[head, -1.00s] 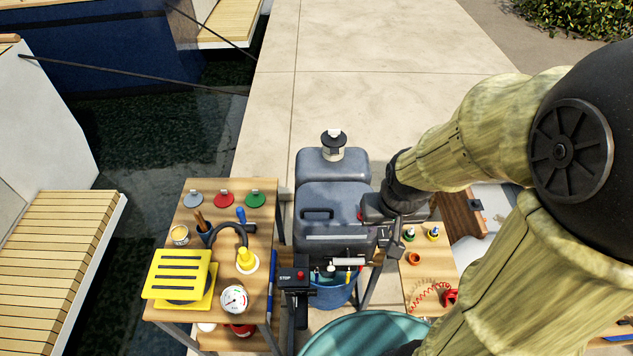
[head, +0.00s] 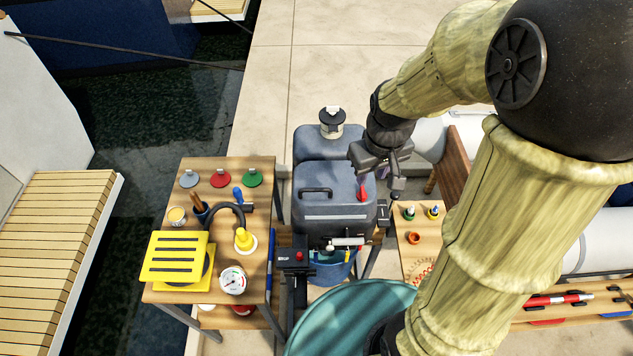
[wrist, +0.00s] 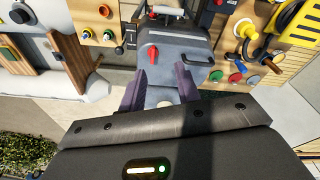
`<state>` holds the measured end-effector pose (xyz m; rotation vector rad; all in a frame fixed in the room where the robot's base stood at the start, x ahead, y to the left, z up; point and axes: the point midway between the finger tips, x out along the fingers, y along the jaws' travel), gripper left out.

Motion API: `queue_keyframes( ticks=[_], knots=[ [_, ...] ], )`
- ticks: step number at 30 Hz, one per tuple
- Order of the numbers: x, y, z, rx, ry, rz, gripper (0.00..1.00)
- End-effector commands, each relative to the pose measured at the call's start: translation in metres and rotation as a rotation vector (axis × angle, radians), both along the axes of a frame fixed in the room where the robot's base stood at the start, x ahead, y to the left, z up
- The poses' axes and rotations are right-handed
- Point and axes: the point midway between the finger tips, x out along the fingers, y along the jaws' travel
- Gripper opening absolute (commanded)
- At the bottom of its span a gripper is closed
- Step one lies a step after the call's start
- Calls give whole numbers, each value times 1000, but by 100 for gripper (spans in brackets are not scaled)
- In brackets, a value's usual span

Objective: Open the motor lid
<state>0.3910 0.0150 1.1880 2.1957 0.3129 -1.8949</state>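The motor lid (head: 335,208) is a dark grey cover with a black handle (head: 316,191) on its left and a red lever (head: 362,190) near its right edge. In the wrist view the lid (wrist: 185,42) lies ahead of the fingers, and its red lever (wrist: 153,54) shows between and beyond the fingertips. My gripper (head: 393,180) is just right of the lever in the head view, apart from it. The wrist view shows my gripper (wrist: 159,88) with its two purple fingers spread and nothing between them. The lid looks closed.
A wooden table (head: 180,321) at left holds a yellow slatted block (head: 178,258), a gauge (head: 233,280) and coloured discs. A black post with a red stop button (head: 299,256) stands in front. A small shelf (head: 413,263) is at right. Open paving (head: 350,50) lies behind.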

Motion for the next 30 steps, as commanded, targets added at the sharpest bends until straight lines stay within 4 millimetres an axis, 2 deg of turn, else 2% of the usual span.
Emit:
queue_keyframes(
  ticks=[1,3,9,16,21,30],
  knots=[
    [16,8,-1,-9,23,92,33],
    [35,18,3,-19,62,241,33],
    [81,55,12,-24,168,676,33],
    [114,96,23,8,260,1111,33],
    [119,106,28,25,283,1233,33],
    [119,106,28,25,283,1237,33]
  ],
)
